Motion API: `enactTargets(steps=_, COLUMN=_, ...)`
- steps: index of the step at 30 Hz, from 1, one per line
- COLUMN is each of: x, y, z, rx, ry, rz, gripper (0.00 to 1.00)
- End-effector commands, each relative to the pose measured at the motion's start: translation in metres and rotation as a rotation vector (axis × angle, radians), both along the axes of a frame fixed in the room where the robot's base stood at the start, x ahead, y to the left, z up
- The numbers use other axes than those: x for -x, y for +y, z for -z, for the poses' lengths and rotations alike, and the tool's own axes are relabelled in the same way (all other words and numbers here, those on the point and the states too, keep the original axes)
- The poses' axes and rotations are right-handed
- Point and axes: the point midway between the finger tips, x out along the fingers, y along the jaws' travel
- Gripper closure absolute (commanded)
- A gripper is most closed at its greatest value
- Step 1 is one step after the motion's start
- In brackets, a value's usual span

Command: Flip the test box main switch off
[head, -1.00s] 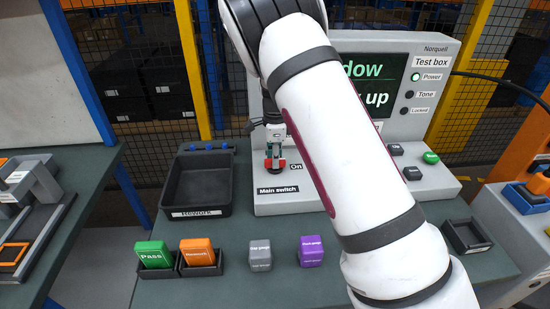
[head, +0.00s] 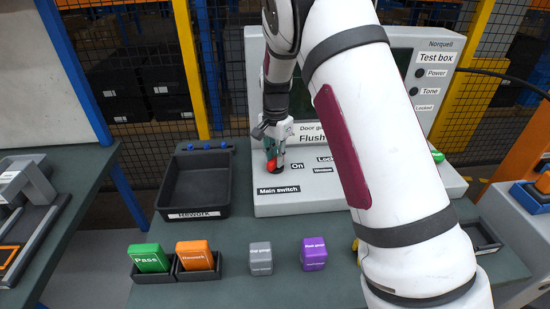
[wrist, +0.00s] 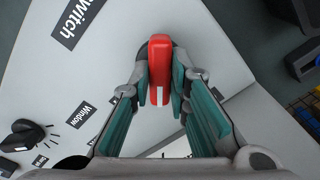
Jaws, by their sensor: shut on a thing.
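The grey test box (head: 455,185) stands at the back of the bench. Its red main switch (head: 270,167) sits at the front left, behind the "Main switch" label. My gripper (head: 275,153) comes down from above and is shut on the switch. In the wrist view the red switch (wrist: 160,62) is between the two teal-padded fingers of my gripper (wrist: 163,88). The box's screen (head: 402,60) is dark where it shows, and the Power lamp (head: 420,73) is unlit. My arm hides much of the screen and the right part of the panel.
A black rework tray (head: 195,214) stands left of the box. Green (head: 148,257) and orange (head: 195,254) blocks sit in holders at the front, with grey (head: 260,258) and purple (head: 313,253) blocks to their right. A black knob (wrist: 25,135) shows in the wrist view.

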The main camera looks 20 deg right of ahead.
Motion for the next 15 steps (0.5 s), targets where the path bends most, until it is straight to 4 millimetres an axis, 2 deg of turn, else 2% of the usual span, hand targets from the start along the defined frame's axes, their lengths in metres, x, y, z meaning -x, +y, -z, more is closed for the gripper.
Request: enactTargets(steps=15, x=-0.0009, y=0.0000, z=-0.0001, rx=0.000, ry=-0.002, rz=-0.479, gripper=1.00)
